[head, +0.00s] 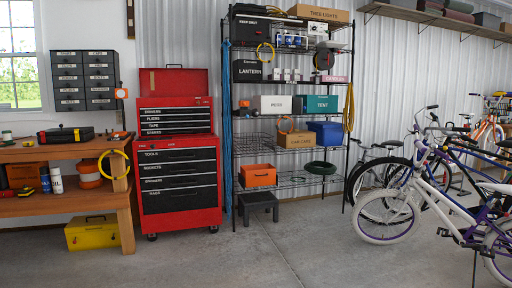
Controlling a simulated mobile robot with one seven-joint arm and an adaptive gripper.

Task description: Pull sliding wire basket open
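A wire basket (253,144) sits at the left of a middle level of the black wire shelving unit (345,150), beside a tan cardboard box. It is small and thin in this view, and I cannot tell exactly how far it stands out from the shelf. An orange bin (258,175) is on the level below it, and a white box (275,104) and a teal box labelled TENT (321,104) are on the level above. My gripper is not in view.
A red tool chest (180,180) stands left of the shelving, and a wooden workbench (60,152) is at far left. A dark step stool (258,205) sits on the floor under the shelving. Bicycles (392,213) fill the right side. The concrete floor in the front middle is clear.

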